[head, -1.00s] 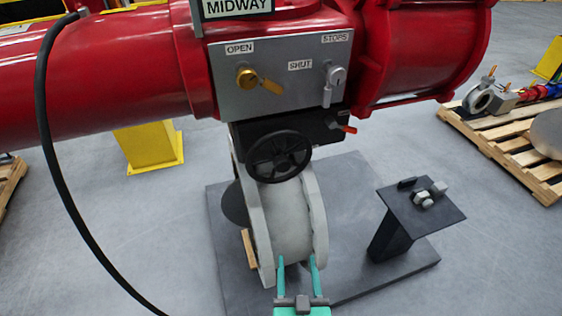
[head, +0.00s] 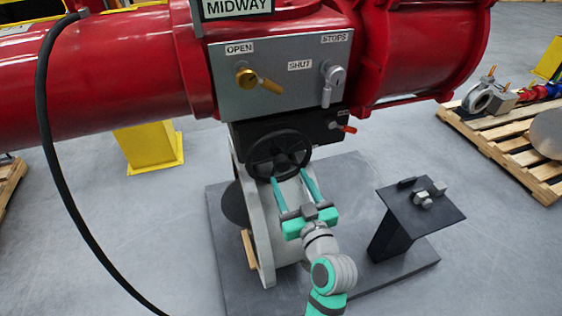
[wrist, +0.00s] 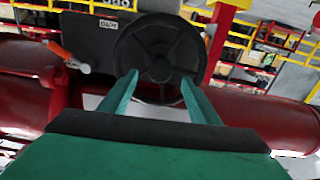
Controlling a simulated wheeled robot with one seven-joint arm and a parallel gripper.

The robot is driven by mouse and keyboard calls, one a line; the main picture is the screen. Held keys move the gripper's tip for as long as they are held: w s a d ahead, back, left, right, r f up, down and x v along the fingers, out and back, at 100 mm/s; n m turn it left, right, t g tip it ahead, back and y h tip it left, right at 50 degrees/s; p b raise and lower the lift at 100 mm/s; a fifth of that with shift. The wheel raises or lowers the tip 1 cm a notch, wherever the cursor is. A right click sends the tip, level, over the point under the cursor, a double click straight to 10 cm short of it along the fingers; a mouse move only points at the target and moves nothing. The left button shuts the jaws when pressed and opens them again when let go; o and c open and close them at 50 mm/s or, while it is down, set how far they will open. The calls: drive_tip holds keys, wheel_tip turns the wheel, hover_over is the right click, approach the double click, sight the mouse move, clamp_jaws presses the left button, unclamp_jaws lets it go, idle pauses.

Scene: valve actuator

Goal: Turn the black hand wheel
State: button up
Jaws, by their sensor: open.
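The black hand wheel (head: 279,156) is mounted on the front of a black gearbox (head: 318,130) under the red actuator. My gripper (head: 291,178) is open, its two teal fingers pointing up at the wheel from below and in front. In the wrist view the wheel (wrist: 159,52) fills the upper middle, and the gripper (wrist: 157,82) has its fingertips spread on either side of the wheel's lower part. The fingers look empty. I cannot tell whether a fingertip touches the rim.
A grey panel (head: 290,75) above the wheel carries a brass lever (head: 258,80) and a silver lever (head: 331,82). An orange-tipped lever (head: 343,127) sticks out right of the wheel. A black stand (head: 420,212) stands at right. A black hose (head: 50,150) hangs at left.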

sight(283, 167)
drive_tip(key=x, duration=0.8)
drive_tip(key=shift+w, duration=0.15)
drive_tip(key=shift+c, duration=0.3)
